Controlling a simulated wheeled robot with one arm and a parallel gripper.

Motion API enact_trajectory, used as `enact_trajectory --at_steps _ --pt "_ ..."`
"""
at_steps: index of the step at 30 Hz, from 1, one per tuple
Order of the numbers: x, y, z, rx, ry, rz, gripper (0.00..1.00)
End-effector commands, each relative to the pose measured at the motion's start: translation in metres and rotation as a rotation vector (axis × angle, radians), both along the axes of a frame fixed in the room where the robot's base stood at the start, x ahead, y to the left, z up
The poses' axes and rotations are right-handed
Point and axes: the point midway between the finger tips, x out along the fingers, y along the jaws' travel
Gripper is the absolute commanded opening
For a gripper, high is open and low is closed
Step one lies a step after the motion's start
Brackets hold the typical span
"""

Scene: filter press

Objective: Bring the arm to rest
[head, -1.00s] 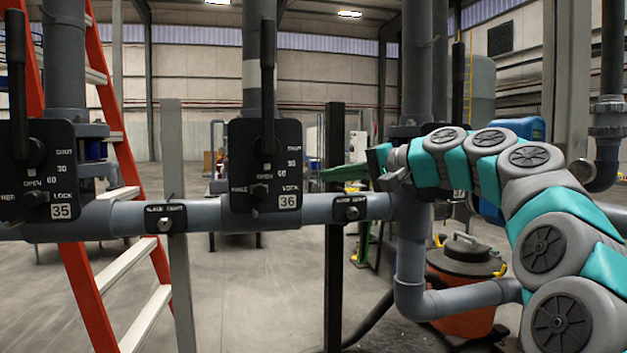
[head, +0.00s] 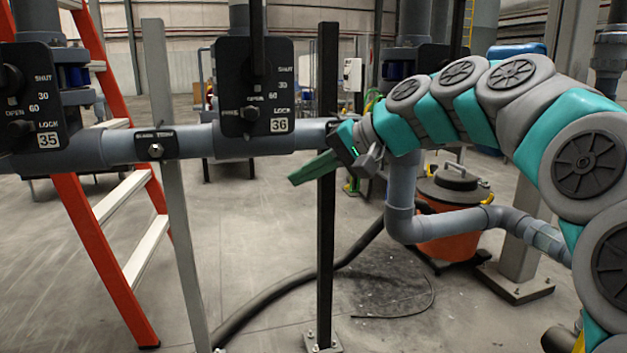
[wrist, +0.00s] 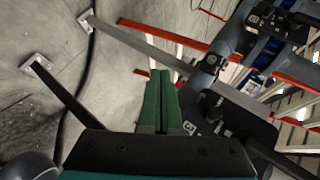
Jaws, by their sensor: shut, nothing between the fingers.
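My arm, teal and grey, comes in from the right of the head view and arches over to the left. My gripper (head: 312,168) is at its end, with green fingers pointing left and slightly down. It shows in front of the dark upright post, just below the grey pipe. In the wrist view my gripper (wrist: 161,95) has its two green fingers together, with nothing between them. From the pictures I cannot tell how far the fingers stand from the post or pipe.
Valve plates 35 (head: 32,98) and 36 (head: 254,85) sit along the horizontal grey pipe (head: 215,143). A red ladder (head: 105,260) is at left. An orange bucket (head: 448,240) stands behind my arm.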

Motion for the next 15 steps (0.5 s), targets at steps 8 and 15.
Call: enact_trajectory --at_steps 8,15 --pt "-0.103 -0.013 -0.124 -0.335 0.121 0.09 0.0" --pt "-0.201 -0.064 -0.225 -0.619 0.244 0.157 0.0"
